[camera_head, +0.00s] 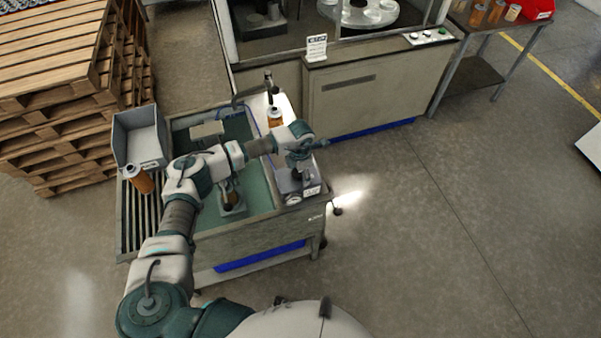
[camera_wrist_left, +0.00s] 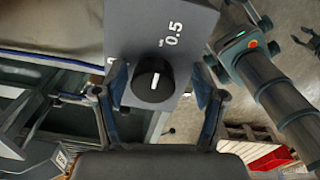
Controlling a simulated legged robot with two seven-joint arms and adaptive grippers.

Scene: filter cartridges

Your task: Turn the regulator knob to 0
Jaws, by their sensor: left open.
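The regulator knob (camera_wrist_left: 153,80) is a black round dial with a short white mark, set on a grey box face (camera_wrist_left: 160,28). The mark stands nearly upright in the left wrist view. "0.5" is printed at its upper right, and part of a "0" shows at its left. My left gripper (camera_wrist_left: 158,84) is open, with one finger on each side of the knob; I cannot tell whether they touch it. In the head view, my left gripper (camera_head: 301,158) is over the regulator unit (camera_head: 297,183) at the workbench's right end, and hides the knob.
The workbench (camera_head: 270,238) carries a grey bin (camera_head: 140,138), an orange cartridge (camera_head: 139,179) on slatted rollers and another cartridge (camera_head: 274,117) at the back. A machine cabinet (camera_head: 360,95) stands behind. Stacked pallets (camera_head: 60,90) are at left. The floor at right is open.

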